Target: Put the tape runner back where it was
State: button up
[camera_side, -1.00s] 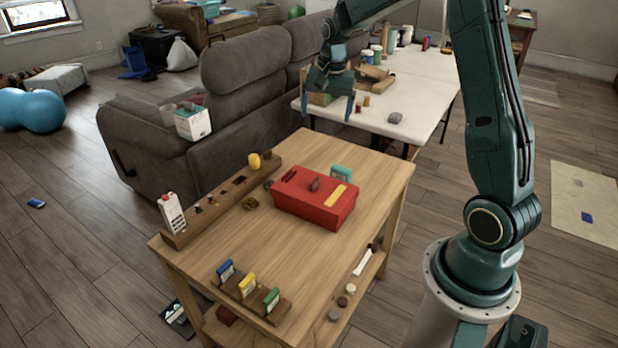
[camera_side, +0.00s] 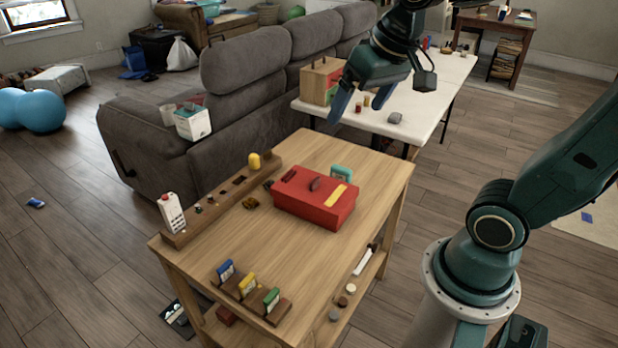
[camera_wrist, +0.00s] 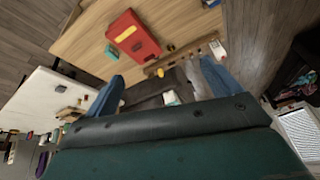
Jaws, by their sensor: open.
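No object is clearly identifiable as the tape runner. A small teal item (camera_side: 341,173) stands on the wooden table just behind the red toolbox (camera_side: 312,200); it may be the tape runner. It also shows in the wrist view (camera_wrist: 112,51) beside the red box (camera_wrist: 133,36). A small wooden rack (camera_side: 256,300) at the table's near corner holds blue, yellow and green items of similar look. My gripper (camera_side: 356,114) is open and empty, high above the far end of the wooden table. Its blue fingers are wide apart in the wrist view (camera_wrist: 162,70).
A wooden strip (camera_side: 222,203) along the table's left edge holds small things and a white bottle-like item (camera_side: 172,212). A grey sofa (camera_side: 245,95) stands behind. A white table (camera_side: 425,100) carries a wooden box (camera_side: 321,83) and a grey lump. The wooden table's near middle is clear.

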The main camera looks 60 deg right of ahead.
jog(key=s+a+f+n+t, duration=0.1)
jog(key=s+a+n, duration=0.2)
jog(key=s, duration=0.5)
jog(key=shift+s+a+f+n+y, duration=0.15)
jog(key=shift+s+a+n+y, duration=0.05)
jog(key=shift+a+n+y, duration=0.1)
